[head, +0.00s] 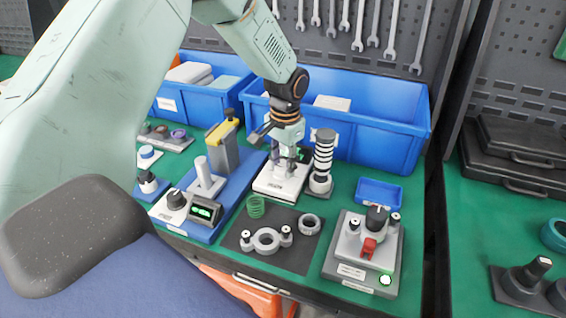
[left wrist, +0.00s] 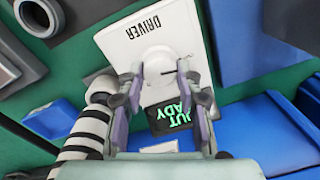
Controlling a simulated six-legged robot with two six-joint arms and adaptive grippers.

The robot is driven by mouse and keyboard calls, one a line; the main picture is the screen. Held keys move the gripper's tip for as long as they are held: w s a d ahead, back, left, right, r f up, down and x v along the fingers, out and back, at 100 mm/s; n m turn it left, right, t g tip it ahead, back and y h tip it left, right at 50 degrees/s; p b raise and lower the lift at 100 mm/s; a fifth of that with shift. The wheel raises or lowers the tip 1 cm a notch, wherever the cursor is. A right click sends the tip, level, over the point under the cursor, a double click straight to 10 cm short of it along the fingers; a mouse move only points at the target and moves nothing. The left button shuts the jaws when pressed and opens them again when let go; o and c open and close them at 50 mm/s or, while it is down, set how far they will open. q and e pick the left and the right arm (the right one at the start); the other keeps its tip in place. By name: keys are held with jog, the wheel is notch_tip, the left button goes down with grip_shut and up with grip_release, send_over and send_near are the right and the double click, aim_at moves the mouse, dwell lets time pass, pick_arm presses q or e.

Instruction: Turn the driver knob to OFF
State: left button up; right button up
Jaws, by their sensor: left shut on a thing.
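The driver (head: 268,187) is a white box on the green bench, in front of the large blue bin. The left wrist view shows it close up, with DRIVER lettering (left wrist: 142,27) upside down. My left gripper (head: 287,165) points down over it. In the left wrist view the two fingers (left wrist: 158,78) are shut on the white round knob (left wrist: 156,57), which has a dark mark on its right side. A dark display (left wrist: 172,118) shows green text, partly hidden by a finger; "UT" and "ADY" can be read. My right gripper is in neither view.
A black-and-white ringed post (head: 322,160) stands close at the driver's right. At its left is a blue fixture (head: 225,200) with a grey column. A dark mat (head: 290,252) with metal parts and a grey box with a red switch (head: 369,247) lie in front.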

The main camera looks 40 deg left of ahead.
pick_arm(q)
jog(key=shift+r+m+p, duration=0.15)
jog(key=shift+m+p, duration=0.55)
jog(key=shift+p, duration=0.2)
jog(key=shift+m+p, duration=0.95)
jog(key=shift+m, duration=0.15)
jog(key=shift+m+p, duration=0.6)
jog(key=shift+m, duration=0.5)
jog(key=shift+m+p, duration=0.35)
jog(key=shift+m, duration=0.55)
jog(key=o, duration=1.1)
jog(key=shift+s, duration=0.1)
jog(key=shift+o, duration=0.2)
jog(key=shift+d, duration=0.1)
